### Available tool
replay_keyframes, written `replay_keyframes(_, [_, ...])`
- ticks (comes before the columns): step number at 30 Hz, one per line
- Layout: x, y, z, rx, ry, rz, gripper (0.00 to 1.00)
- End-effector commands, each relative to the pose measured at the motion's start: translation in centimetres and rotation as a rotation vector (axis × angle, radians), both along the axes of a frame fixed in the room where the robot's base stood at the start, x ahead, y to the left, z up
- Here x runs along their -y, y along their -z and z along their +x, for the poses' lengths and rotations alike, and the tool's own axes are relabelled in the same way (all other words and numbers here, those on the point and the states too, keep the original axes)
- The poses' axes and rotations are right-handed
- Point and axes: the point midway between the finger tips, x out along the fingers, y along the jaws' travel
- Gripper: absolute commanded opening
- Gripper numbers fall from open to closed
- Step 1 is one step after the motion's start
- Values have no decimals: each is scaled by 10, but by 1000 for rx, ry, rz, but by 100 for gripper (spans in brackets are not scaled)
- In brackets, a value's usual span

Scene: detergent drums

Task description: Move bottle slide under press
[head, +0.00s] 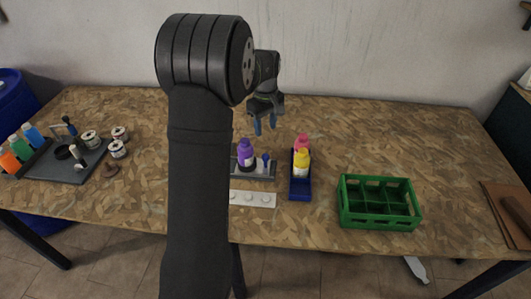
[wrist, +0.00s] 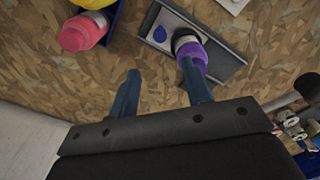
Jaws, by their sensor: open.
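A purple bottle (head: 246,153) stands upright on a grey slide-like rail (head: 262,176) in the middle of the table. It also shows in the wrist view (wrist: 190,45), with the rail (wrist: 226,64) around it. A small blue-topped piece (head: 265,161) is beside the bottle on the rail. My gripper (head: 265,130) is open and empty, above and behind the rail, with its fingers pointing down. In the wrist view the right finger of my gripper (wrist: 160,70) overlaps the purple bottle's near end; I cannot tell any contact. I cannot make out a press for certain.
A blue tray (head: 300,191) with yellow and pink bottles stands right of the rail. A green crate (head: 380,219) is farther right. A white strip with knobs (head: 252,199) lies in front. A dark board (head: 75,174) with bottles and jars is at left. My arm hides table left of centre.

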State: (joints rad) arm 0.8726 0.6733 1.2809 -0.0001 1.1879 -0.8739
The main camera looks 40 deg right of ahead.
Motion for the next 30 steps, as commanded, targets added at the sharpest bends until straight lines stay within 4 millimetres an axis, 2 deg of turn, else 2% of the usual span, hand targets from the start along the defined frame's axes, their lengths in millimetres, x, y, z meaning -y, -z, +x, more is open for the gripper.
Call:
replay_keyframes(1, [-1, 12, -1, -3, 0, 3, 45])
replay_keyframes(9, [-1, 72, -1, -3, 1, 3, 45])
replay_keyframes(15, [0, 106, 0, -1, 1, 2, 45])
replay_keyframes(21, [0, 123, 0, 0, 1, 0, 45])
replay_keyframes(30, [0, 125, 0, 1, 1, -1, 45])
